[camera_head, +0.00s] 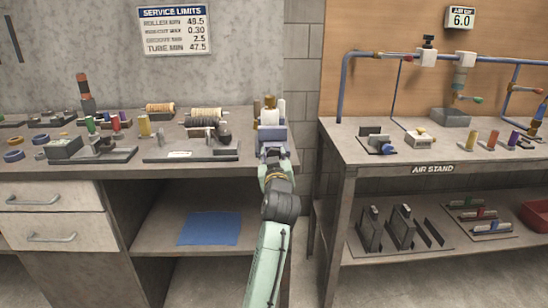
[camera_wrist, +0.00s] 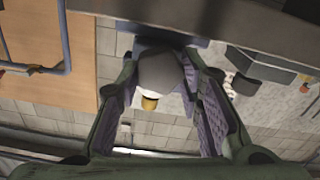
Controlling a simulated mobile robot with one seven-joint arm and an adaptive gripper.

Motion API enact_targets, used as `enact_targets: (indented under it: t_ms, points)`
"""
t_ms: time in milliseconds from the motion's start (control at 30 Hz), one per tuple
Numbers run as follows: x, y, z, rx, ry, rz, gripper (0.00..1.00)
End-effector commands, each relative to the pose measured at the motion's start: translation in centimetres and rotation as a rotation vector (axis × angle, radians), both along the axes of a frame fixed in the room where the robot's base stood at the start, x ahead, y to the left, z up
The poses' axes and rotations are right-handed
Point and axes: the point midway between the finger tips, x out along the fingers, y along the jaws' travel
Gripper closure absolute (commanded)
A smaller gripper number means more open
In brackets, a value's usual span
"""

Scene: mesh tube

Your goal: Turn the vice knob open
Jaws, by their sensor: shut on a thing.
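The blue-grey vice (camera_head: 272,134) stands at the right end of the left workbench, with white and brass-coloured parts on top. My gripper (camera_head: 273,160) reaches its near side from the front, and its fingers hide the knob in the head view. In the wrist view, a rounded grey knob (camera_wrist: 158,70) sits between the fingertips of my gripper (camera_wrist: 163,62). The fingers are shut on it, with purple pads on both sides. White and brass parts (camera_wrist: 150,102) show just past the knob.
The left workbench (camera_head: 240,165) carries spools, rings and small blocks left of the vice. The air stand table (camera_head: 340,150) is on the right, across a narrow gap. Blue pipes (camera_head: 345,85) rise above it. A blue cloth (camera_head: 209,229) lies on the lower shelf.

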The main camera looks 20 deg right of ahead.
Motion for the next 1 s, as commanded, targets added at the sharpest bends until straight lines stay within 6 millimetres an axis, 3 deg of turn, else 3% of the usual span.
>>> enact_targets:
  t_ms: [200,500,533,800,1000]
  points:
    - [-0.03,-0.05,-0.03,-0.187,0.052,-0.003,0.94]
    - [0.03,0.07,0.04,-0.201,0.056,0.000,0.94]
    - [0.03,0.07,0.04,-0.201,0.056,0.000,0.65]
    - [0.03,0.08,0.01,-0.200,0.056,-0.001,0.47]
    - [0.04,0.09,0.00,-0.200,0.057,0.000,0.46]
